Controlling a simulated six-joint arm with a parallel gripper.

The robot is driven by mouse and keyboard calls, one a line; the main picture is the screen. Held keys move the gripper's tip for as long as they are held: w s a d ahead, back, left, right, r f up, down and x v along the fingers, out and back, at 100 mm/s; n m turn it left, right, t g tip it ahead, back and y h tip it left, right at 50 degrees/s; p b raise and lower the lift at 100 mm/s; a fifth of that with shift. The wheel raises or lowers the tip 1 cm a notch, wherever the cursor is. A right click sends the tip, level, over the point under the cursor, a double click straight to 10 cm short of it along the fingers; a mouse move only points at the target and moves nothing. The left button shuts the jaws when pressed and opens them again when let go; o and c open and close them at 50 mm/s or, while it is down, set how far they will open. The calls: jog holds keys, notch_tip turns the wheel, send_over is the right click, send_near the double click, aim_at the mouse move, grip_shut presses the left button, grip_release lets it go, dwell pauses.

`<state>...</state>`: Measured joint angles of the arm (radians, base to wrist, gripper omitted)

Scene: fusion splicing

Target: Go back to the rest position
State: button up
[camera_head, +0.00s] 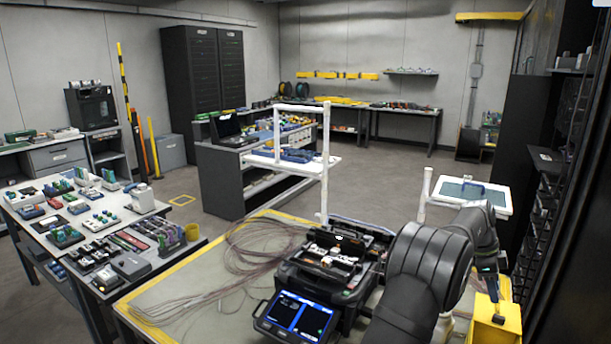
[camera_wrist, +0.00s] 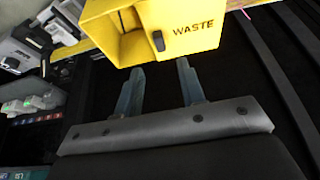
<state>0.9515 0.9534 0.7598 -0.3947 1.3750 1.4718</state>
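My gripper (camera_wrist: 159,78) is open in the wrist view, with its two grey fingers apart and nothing seen between them. Its fingertips point toward a yellow bin marked WASTE (camera_wrist: 200,33). In the head view my arm reaches in from the lower right, and my gripper (camera_head: 491,283) hangs just above the same yellow bin (camera_head: 497,327). I cannot tell whether the fingers touch the bin.
The black fusion splicer (camera_head: 338,275), with a lit blue screen (camera_head: 298,314), stands left of my arm. Coiled thin fibre (camera_head: 245,255) lies on the worktable (camera_head: 165,310). A white stand (camera_head: 324,175) rises behind the splicer.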

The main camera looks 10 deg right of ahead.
send_near(499, 316)
jog(key=x, duration=0.8)
jog(key=shift+s+f, duration=0.1)
jog(key=shift+f, duration=0.2)
jog(key=shift+s+a, duration=0.35)
jog(key=shift+s, duration=0.05)
dwell(0.4)
jog(key=shift+w+d+r, duration=0.2)
jog(key=shift+w+d, duration=0.15)
jog(key=shift+w, duration=0.1)
jog(key=v, duration=1.3)
jog(key=shift+r, duration=0.3)
